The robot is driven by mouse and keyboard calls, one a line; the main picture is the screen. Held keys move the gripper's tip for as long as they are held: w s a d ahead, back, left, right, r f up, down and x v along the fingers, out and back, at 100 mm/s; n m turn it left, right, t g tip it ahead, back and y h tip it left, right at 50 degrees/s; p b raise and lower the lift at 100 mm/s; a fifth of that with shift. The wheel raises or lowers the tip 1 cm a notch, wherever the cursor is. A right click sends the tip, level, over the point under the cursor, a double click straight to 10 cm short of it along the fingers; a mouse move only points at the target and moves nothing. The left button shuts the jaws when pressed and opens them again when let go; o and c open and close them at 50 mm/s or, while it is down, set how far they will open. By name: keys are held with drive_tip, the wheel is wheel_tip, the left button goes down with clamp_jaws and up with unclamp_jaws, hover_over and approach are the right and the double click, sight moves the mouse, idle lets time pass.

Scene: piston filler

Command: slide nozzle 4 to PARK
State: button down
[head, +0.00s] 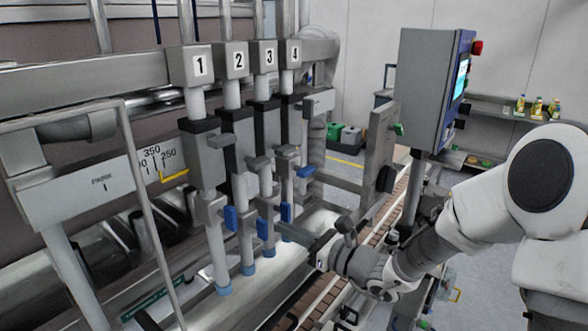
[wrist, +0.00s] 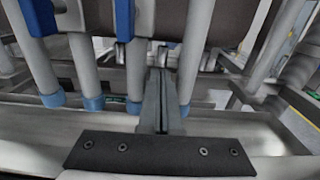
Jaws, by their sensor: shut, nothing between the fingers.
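Nozzle 4 (head: 290,140) is the rightmost of a row of upright nozzles, under the block marked 4 (head: 294,54). A blue handle (head: 305,172) on its right lies roughly level, higher than the other blue handles. My gripper (head: 282,229) is shut and empty, low beside the nozzle tubes; its end partly hides nozzle 4's lower part. In the wrist view the closed fingers (wrist: 161,85) point up the middle, overlapping the rightmost tube (wrist: 195,45). I cannot tell whether they touch it.
Nozzles 1 to 3 stand to the left, with blue tips (head: 224,290). A grey upright plate (head: 378,150) and control box (head: 428,85) stand right of the row. A conveyor (head: 305,300) runs below. A thin rail frame (head: 150,220) crosses the left.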

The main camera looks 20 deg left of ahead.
drive_tip(key=shift+w+d, duration=0.3)
drive_tip(key=shift+w, duration=0.45)
drive_tip(key=shift+w+d, duration=0.15)
drive_tip(key=shift+w, duration=0.15)
drive_tip(key=shift+w+d, duration=0.1)
drive_tip(key=shift+w, duration=0.2)
drive_tip(key=shift+w+d, duration=0.1)
drive_tip(key=shift+w, duration=0.2)
drive_tip(key=shift+w+d+p, duration=0.1)
drive_tip(key=shift+w+d, duration=0.15)
drive_tip(key=shift+w, duration=0.35)
drive_tip(key=shift+w+d+p, duration=0.15)
drive_tip(key=shift+w+d, duration=0.15)
drive_tip(key=shift+w, duration=0.35)
drive_tip(key=shift+w+d+p, duration=0.1)
drive_tip(key=shift+w+d, duration=0.15)
drive_tip(key=shift+w, duration=0.35)
drive_tip(key=s+v, duration=0.1)
drive_tip(key=v, duration=0.7)
drive_tip(key=shift+s+a, duration=0.25)
drive_tip(key=shift+a, duration=0.05)
